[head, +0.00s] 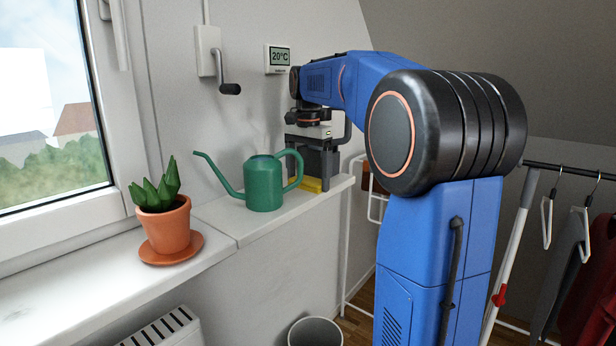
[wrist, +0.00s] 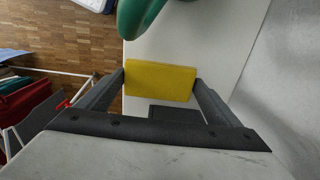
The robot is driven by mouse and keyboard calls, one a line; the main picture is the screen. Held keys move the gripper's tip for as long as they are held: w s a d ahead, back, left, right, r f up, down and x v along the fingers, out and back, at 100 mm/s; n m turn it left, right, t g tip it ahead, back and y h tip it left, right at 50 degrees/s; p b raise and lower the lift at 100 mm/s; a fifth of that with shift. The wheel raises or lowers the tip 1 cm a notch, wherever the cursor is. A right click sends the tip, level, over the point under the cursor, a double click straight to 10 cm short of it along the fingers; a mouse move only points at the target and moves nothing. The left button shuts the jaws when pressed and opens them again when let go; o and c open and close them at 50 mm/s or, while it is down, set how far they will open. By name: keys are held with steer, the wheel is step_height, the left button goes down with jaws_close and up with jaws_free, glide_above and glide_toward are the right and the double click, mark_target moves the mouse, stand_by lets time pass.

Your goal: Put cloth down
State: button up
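The yellow cloth (wrist: 160,82) is a flat, folded-looking block between the two fingertips of my gripper (wrist: 159,80) in the wrist view. A fingertip meets each of its two ends, so my gripper looks shut on it. In the head view the cloth (head: 312,185) shows low between the fingers of my gripper (head: 317,176), at the right end of the white sill (head: 225,226). It is at or just above the sill surface; I cannot tell whether it touches.
A green watering can (head: 264,184) stands on the sill close to the left of my gripper. A potted plant (head: 166,228) on a saucer is further left. A drying rack (head: 560,172) with clothes stands at the right. A round bin (head: 315,333) is on the floor below.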

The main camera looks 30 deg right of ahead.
mark_target(308, 180)
steer(key=shift+s+f, duration=0.1)
steer(key=shift+f, duration=0.25)
steer(key=shift+r, duration=0.1)
step_height(308, 180, up, 13)
stand_by(0.5)
stand_by(0.4)
